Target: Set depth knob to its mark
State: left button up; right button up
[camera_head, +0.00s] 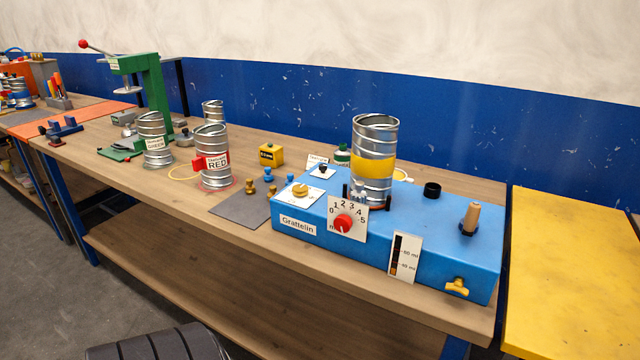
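A red knob (343,223) sits on a white dial plate (362,216) marked 0 to 5, on the front of a blue machine (470,262) labelled "Grattelin". Its pointer is too small to read surely. A yellow knob (300,191) sits on a white plate on the machine's top left. A yellow wing-shaped knob (456,287) is low on the front right. No label that I can read says which one is the depth knob.
A spiral metal duct with a yellow band (373,168) stands upright on the machine. A wooden peg handle (470,217) rises at its right. A red-labelled duct (212,173) and a green press (153,95) stand left.

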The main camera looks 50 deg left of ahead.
aim_at(343, 223)
jog(key=u, duration=1.5)
